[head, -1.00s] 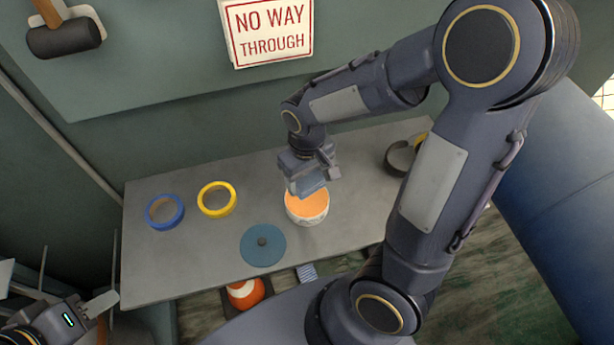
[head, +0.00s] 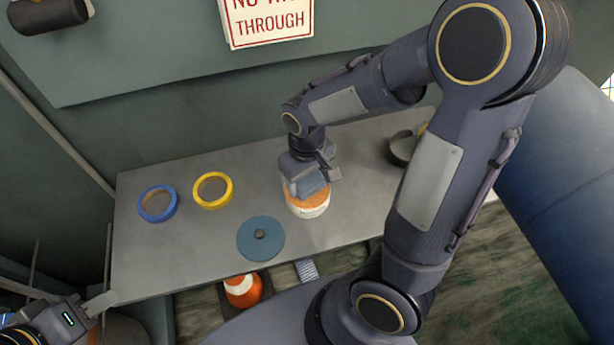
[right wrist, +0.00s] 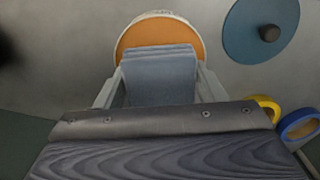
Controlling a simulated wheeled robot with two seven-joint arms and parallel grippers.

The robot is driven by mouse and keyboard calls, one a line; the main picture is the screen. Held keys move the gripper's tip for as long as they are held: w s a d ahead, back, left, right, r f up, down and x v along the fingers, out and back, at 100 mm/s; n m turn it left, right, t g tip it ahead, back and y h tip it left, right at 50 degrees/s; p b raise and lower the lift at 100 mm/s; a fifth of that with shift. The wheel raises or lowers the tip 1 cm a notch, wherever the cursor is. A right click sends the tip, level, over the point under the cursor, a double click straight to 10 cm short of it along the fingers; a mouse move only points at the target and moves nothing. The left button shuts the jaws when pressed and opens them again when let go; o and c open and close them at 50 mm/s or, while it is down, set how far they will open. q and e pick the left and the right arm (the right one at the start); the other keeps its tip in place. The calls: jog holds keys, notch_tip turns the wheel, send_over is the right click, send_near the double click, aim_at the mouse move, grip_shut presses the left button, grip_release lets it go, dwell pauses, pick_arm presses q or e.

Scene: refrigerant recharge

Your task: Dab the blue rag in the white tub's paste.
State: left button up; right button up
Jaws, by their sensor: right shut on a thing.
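The white tub (head: 311,210) stands open on the grey bench, with orange paste (head: 308,200) inside. It also shows in the right wrist view, where the paste (right wrist: 158,35) is partly covered. My right gripper (head: 312,180) is shut on the blue rag (head: 313,188), over the tub. In the right wrist view the folded rag (right wrist: 160,75) sits between the fingers and its far edge overlaps the paste. I cannot tell whether it touches the paste. My left gripper (head: 100,303) is at the lower left, away from the tub; its jaw opening is unclear.
A blue disc lid with a dark knob (head: 260,238) lies left of the tub. A yellow ring (head: 212,190) and a blue ring (head: 158,203) lie further left. A dark open ring (head: 402,148) is at the right.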

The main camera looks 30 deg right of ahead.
aim_at(306, 178)
jog(key=shift+f+b, duration=0.45)
jog(key=shift+f, duration=0.2)
dwell(1.4)
notch_tip(306, 178, up, 7)
jog(key=p, duration=0.6)
jog(key=shift+r, duration=0.1)
jog(key=shift+a, duration=0.1)
dwell(0.8)
